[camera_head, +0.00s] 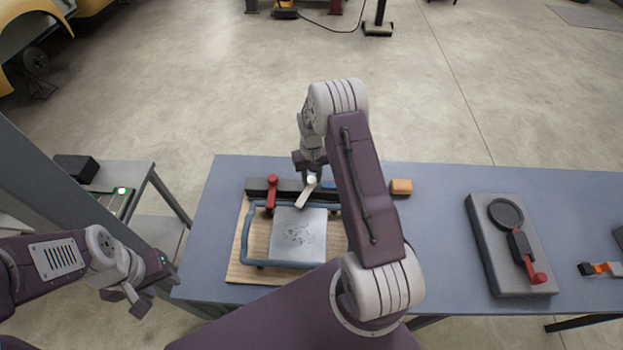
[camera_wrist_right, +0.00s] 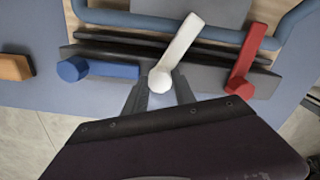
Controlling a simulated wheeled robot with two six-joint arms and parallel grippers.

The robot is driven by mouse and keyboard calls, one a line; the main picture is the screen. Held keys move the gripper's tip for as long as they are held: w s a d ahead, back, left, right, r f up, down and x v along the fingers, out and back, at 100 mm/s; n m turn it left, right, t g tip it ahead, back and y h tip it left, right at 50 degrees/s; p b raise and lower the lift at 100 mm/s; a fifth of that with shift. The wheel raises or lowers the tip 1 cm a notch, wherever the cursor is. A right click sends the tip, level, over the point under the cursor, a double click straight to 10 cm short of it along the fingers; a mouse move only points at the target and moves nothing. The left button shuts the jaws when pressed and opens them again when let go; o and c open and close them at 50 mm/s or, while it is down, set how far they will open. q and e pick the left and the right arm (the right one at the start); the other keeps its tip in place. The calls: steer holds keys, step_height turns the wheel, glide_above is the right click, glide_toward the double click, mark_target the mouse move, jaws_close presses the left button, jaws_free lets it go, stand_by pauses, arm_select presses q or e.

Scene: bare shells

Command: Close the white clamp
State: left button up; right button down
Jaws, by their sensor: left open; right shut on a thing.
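The white clamp (camera_head: 307,190) stands on a dark bar at the back of a wooden board, its lever slanting toward the metal plate. In the right wrist view the white clamp (camera_wrist_right: 178,52) points up and to the right from its round knob end. My right gripper (camera_wrist_right: 160,88) is shut on that knob end; in the head view the right gripper (camera_head: 311,172) reaches down to it from behind. My left gripper (camera_head: 128,297) is open and empty, left of the table.
A red clamp (camera_head: 271,190) and a blue clamp (camera_wrist_right: 98,69) flank the white one on the dark bar (camera_head: 257,186). A blue frame (camera_head: 247,235) surrounds the metal plate (camera_head: 299,238). An orange block (camera_head: 401,187) and a grey fixture (camera_head: 490,262) lie right.

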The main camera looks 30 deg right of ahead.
steer(key=n, duration=0.4)
steer(key=shift+w+d+r+n+b, duration=0.1)
steer(key=shift+w+r+n+b, duration=0.15)
steer(key=shift+n+b, duration=0.1)
stand_by(0.5)
steer(key=c, duration=1.2)
jaws_free()
steer(key=shift+o, duration=0.9)
steer(key=shift+s+f, duration=0.1)
steer(key=shift+s, duration=0.15)
steer(key=shift+w+r, duration=0.1)
steer(key=shift+r, duration=0.25)
step_height(320, 180, up, 8)
steer(key=b, duration=0.2)
steer(key=shift+r, duration=0.2)
